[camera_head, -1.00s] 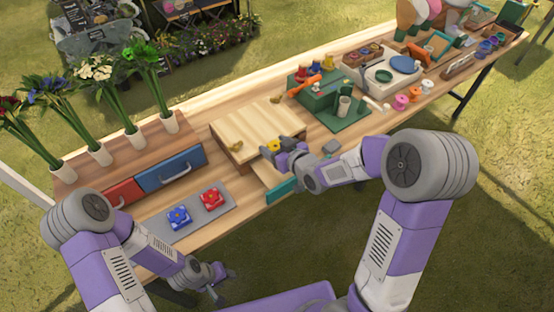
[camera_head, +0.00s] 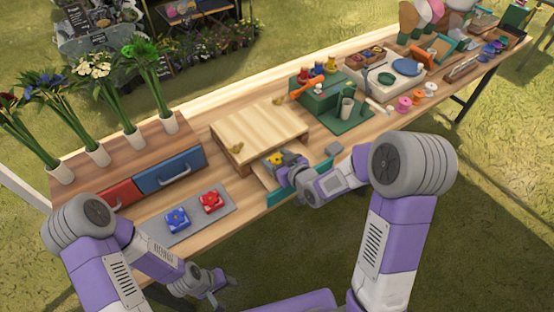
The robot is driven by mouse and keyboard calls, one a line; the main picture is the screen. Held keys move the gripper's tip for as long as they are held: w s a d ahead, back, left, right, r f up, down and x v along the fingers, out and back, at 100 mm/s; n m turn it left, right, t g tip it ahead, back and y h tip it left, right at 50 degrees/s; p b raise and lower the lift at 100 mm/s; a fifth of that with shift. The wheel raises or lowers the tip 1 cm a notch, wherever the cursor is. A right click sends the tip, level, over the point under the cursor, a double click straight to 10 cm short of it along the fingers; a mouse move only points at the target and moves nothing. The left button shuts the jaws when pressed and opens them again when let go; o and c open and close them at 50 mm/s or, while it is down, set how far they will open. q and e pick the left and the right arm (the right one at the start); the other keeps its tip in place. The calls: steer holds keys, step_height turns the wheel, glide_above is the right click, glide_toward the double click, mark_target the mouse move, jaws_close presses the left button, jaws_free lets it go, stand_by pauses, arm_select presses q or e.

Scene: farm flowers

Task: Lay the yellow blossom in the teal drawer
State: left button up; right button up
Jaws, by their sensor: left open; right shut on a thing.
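The yellow blossom (camera_head: 276,158) is between the fingers of my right gripper (camera_head: 273,161), which is shut on it. That gripper is low over the open teal drawer (camera_head: 284,192), which juts from the front of the pale wooden box (camera_head: 258,128). The blossom appears over the drawer's inside; whether it touches the floor of it I cannot tell. The gripper hides part of the drawer. My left gripper (camera_head: 224,284) is open and empty, off the table's front edge at the bottom.
A red and a blue blossom block (camera_head: 177,219) lie on a grey mat (camera_head: 195,222) left of the drawer. Red and blue drawers (camera_head: 170,174) are shut behind it. A green stand (camera_head: 345,112) is to the right. A small grey block (camera_head: 334,148) lies near my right wrist.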

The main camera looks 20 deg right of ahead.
arm_select(q)
steer(key=shift+f+b, duration=0.3)
steer(key=shift+f, duration=0.15)
arm_select(e)
steer(key=shift+f, duration=0.3)
arm_select(q)
steer(key=shift+r, duration=0.1)
arm_select(e)
steer(key=o, duration=1)
arm_select(q)
steer(key=shift+r, duration=0.1)
arm_select(e)
steer(key=shift+o, duration=0.2)
steer(key=shift+r, duration=0.15)
